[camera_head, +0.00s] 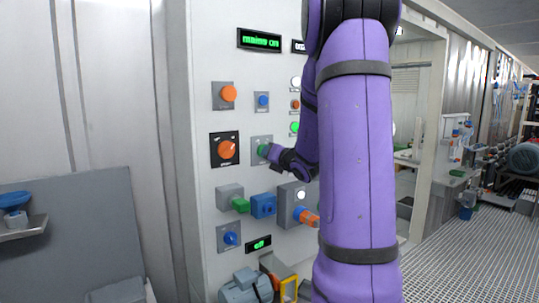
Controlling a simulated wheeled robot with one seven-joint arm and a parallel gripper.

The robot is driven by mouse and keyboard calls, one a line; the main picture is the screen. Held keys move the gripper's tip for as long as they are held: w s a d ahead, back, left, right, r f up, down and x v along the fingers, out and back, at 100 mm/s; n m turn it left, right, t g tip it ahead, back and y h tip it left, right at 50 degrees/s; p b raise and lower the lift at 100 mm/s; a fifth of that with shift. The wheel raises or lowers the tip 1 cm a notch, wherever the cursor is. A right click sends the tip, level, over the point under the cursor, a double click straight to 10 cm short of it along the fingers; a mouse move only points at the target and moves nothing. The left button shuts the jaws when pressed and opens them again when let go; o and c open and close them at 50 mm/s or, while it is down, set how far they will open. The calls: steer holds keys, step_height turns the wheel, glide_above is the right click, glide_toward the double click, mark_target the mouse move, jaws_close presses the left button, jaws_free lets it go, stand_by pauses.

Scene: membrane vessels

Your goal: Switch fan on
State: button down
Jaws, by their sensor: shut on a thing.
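My gripper (275,154) is at the white control panel (208,290), reaching in from the right under my purple arm. It is shut on a small green knob (262,150) on a grey square plate (257,138). The fingers hide part of this knob. No readable label shows which control is the fan switch. A green-lit display (260,40) at the top seems to read "mains on". A smaller lit display (258,244) low on the panel seems to read "off".
Close around the held knob are an orange knob (227,150) on a black plate, a green box switch (239,205), a blue one (263,206) and an orange-handled one (306,216). A blue knob (231,238) sits lower. My arm covers the panel's right part.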

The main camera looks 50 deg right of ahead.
stand_by(0.4)
steer(key=c, duration=1.1)
jaws_free()
steer(key=shift+c, duration=0.2)
steer(key=v, duration=1)
steer(key=shift+s, duration=0.4)
